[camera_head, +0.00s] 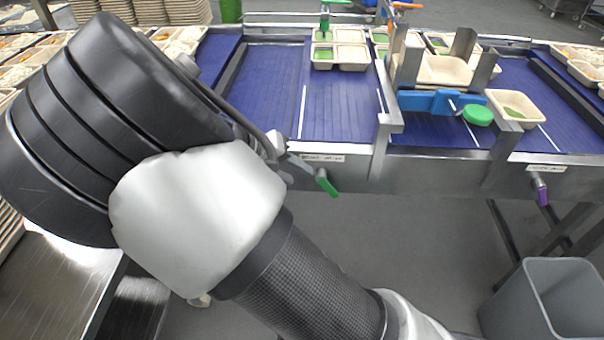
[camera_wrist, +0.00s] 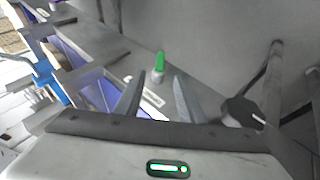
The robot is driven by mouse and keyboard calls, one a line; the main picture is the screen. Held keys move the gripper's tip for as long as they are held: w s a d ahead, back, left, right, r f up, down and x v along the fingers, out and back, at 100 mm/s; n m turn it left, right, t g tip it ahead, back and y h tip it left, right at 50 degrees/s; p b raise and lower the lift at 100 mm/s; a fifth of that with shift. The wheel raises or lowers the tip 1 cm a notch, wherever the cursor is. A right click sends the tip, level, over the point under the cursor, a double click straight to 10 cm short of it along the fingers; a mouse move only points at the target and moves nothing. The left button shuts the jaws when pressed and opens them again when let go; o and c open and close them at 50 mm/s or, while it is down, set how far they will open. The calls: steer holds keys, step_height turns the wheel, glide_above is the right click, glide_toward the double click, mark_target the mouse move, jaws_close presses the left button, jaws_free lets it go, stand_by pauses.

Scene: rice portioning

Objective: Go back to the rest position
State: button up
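My gripper (camera_wrist: 159,78) shows in the wrist view with its two grey fingers spread apart and nothing between them. A green-handled valve or lever (camera_wrist: 160,64) lies beyond the fingertips in that view. In the head view my arm fills the left and lower middle, and the gripper is mostly hidden behind it. A green handle (camera_head: 327,182) hangs at the front edge of the conveyor, just right of the arm's far end.
The blue conveyor belt (camera_head: 262,85) runs across the back. Trays with green food (camera_head: 340,50) stand on it, and another tray (camera_head: 516,110) sits right of a blue fixture (camera_head: 425,101). A grey bin (camera_head: 550,300) stands at lower right.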

steer(key=shift+r, duration=0.1)
stand_by(0.4)
steer(key=s+d+r+m+t+y, duration=0.1)
steer(key=s+d+r+y, duration=0.6)
steer(key=s+d+r, duration=1.3)
step_height(320, 180, up, 18)
steer(key=s+a+p, duration=0.1)
steer(key=a+p, duration=0.1)
steer(key=p, duration=1.7)
steer(key=shift+f, duration=0.2)
